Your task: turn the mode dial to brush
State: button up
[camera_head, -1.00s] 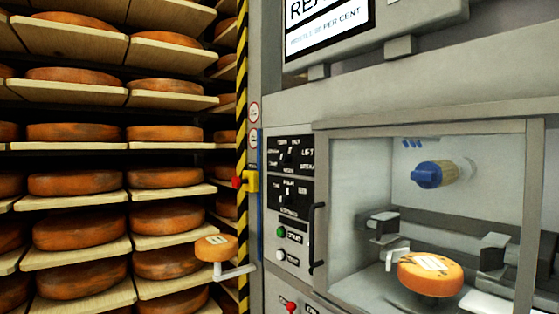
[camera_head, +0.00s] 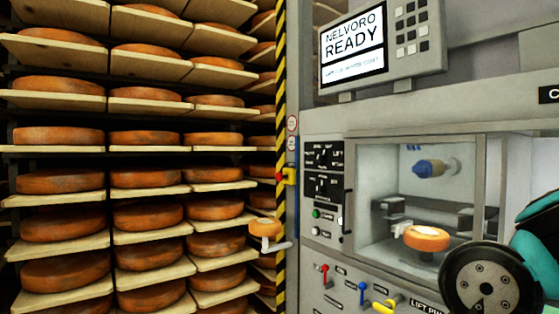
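Two black dial plates sit one above the other on the grey machine's front, left of its chamber window. The upper dial plate (camera_head: 323,156) and the lower dial plate (camera_head: 323,187) each carry a dark knob with small white labels around it. The labels are too small to read surely, so I cannot tell which is the mode dial or where brush is. Part of my arm, teal and black with a bolted round joint, shows at the lower right, well right of the dials. My gripper is not in view.
A screen (camera_head: 352,50) above reads NELVORO READY. Green and white buttons sit below the dials, beside a dark door handle (camera_head: 348,211). Red, blue and yellow levers (camera_head: 383,306) stick out lower down. A cheese wheel (camera_head: 427,238) is in the chamber. Loaded cheese shelves (camera_head: 150,149) fill the left.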

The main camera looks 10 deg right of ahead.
aim_at(319, 158)
jog(key=u, duration=0.65)
jog(key=i, duration=0.7)
jog(key=u, duration=0.8)
jog(key=i, duration=1.6)
jog(key=z, duration=1.25)
jog(key=i, duration=0.65)
jog(key=z, duration=0.65)
